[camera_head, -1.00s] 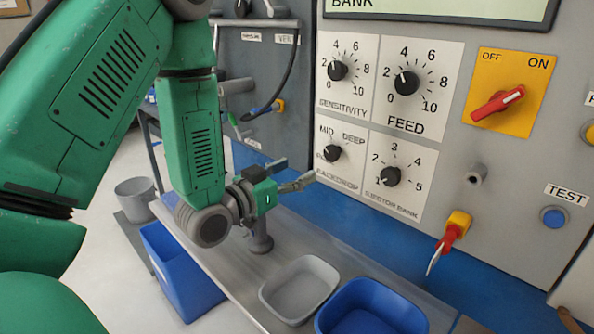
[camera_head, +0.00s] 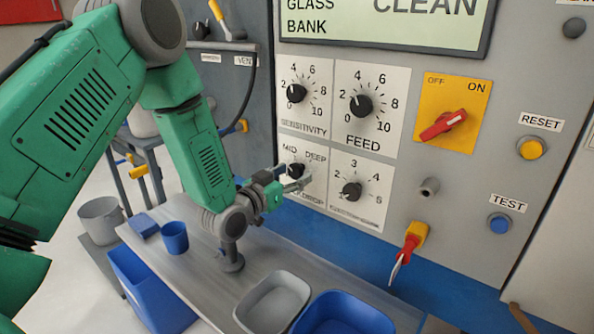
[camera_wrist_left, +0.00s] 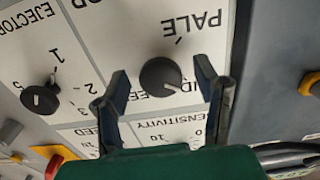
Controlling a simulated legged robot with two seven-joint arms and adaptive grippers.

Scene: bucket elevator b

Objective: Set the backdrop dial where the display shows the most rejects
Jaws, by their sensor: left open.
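The backdrop dial (camera_head: 296,170) is a black round knob on a white plate marked MID and DEEP, partly covered by my left gripper (camera_head: 298,180) in the head view. In the left wrist view the knob (camera_wrist_left: 160,77) lies between the two spread fingers of my left gripper (camera_wrist_left: 161,84), with PALE printed above it. The fingers are open, one on each side; contact cannot be told. The knob's pointer is not clear. The display (camera_head: 385,22) shows GLASS BANK and CLEAN, its top cut off; no reject figure is visible. My right gripper is out of view.
Sensitivity (camera_head: 296,93), feed (camera_head: 361,104) and ejector (camera_head: 351,190) dials sit close by. A red switch (camera_head: 442,125), a red-yellow lever (camera_head: 410,245), and reset (camera_head: 531,149) and test (camera_head: 499,223) buttons are to the right. Bins (camera_head: 274,303) stand below.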

